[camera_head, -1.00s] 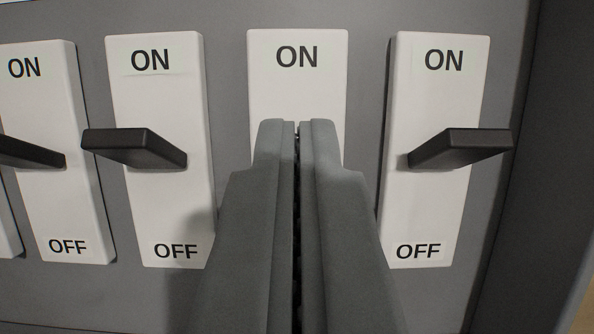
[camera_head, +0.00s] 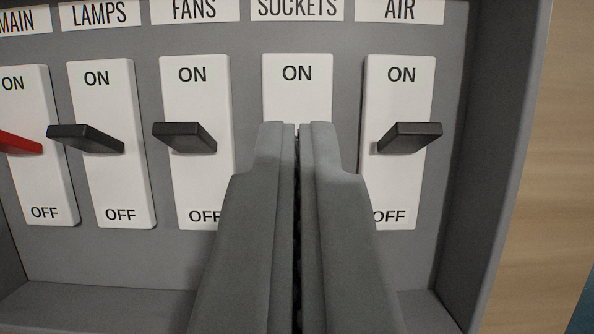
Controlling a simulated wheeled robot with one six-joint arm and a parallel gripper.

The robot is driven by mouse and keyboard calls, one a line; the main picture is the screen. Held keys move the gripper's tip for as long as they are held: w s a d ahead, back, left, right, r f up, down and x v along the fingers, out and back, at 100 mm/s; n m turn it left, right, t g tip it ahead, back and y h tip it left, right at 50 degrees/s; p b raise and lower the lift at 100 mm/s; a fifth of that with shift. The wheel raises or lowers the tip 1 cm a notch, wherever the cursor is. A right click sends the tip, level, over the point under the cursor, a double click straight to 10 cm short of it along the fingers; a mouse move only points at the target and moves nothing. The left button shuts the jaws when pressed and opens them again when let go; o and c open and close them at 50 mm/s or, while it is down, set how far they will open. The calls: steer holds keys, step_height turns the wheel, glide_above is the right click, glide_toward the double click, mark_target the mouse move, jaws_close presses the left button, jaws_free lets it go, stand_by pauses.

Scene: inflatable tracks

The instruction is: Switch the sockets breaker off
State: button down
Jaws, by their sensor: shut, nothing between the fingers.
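The sockets breaker (camera_head: 297,98) is a white plate marked ON at its top, under the SOCKETS label (camera_head: 297,9). Its lever and its lower part are hidden behind my gripper, so I cannot tell the lever's position. My gripper (camera_head: 298,128) is shut and empty, in front of this plate and pointing at the panel. I cannot tell whether the fingertips touch the lever.
The fans breaker (camera_head: 190,85) with a black lever stands to the left, the air breaker (camera_head: 400,100) to the right. Farther left are the lamps breaker (camera_head: 100,180) and the main breaker (camera_head: 50,190) with a red lever. The grey box's side wall (camera_head: 500,170) bounds the right.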

steer(key=shift+s+f, duration=1.9)
steer(key=shift+f, duration=0.1)
steer(key=s+f+g, duration=0.1)
steer(key=s+f, duration=0.7)
steer(key=s, duration=0.6)
steer(key=s+f+g, duration=0.2)
steer(key=s+f, duration=0.7)
steer(key=s, duration=0.4)
steer(key=s+f+g, duration=0.2)
steer(key=s+f, duration=0.7)
steer(key=s, duration=0.5)
steer(key=shift+s, duration=0.3)
steer(key=shift+r, duration=0.1)
